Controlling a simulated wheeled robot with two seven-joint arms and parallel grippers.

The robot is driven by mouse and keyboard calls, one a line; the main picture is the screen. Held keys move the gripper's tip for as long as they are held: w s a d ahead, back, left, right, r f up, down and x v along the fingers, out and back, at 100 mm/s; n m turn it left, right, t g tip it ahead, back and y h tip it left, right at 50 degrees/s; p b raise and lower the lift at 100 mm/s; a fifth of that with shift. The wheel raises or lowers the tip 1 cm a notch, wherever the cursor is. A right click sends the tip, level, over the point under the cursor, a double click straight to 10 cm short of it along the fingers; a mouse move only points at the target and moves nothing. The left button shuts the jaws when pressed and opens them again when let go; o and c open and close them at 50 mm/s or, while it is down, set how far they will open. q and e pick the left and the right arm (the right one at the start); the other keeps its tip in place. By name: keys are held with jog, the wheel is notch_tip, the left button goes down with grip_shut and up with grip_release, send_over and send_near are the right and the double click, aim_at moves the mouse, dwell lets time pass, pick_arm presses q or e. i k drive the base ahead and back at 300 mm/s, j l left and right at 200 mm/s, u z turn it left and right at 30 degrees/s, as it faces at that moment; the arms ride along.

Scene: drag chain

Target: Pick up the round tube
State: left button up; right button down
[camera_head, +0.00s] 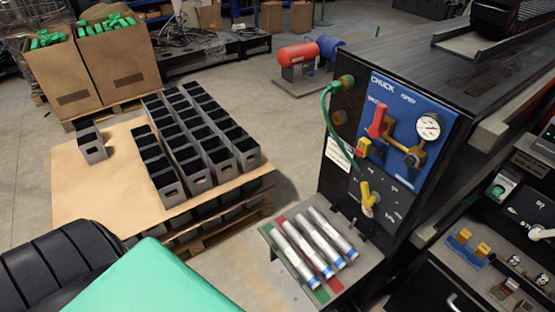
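Several round silver tubes with blue bands near their front ends lie side by side on a grey tray (357,274) at the lower middle. The leftmost tube (296,258) and the rightmost tube (332,232) lie at the two sides of the row. The tubes slant from upper left to lower right, with small gaps between them. Red and green strips show on the tray beneath them. Neither of my grippers is in view, and nothing is touching the tubes.
A black machine with a blue panel (405,128), gauge, levers and green hose rises directly behind the tray. Left of it, a pallet (215,226) carries rows of grey boxes (196,150). Cartons (122,60) stand behind. Concrete floor is clear between pallet and machine.

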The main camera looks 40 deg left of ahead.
aim_at(299, 265)
jog(key=j+u, duration=0.15)
jog(key=u, duration=0.65)
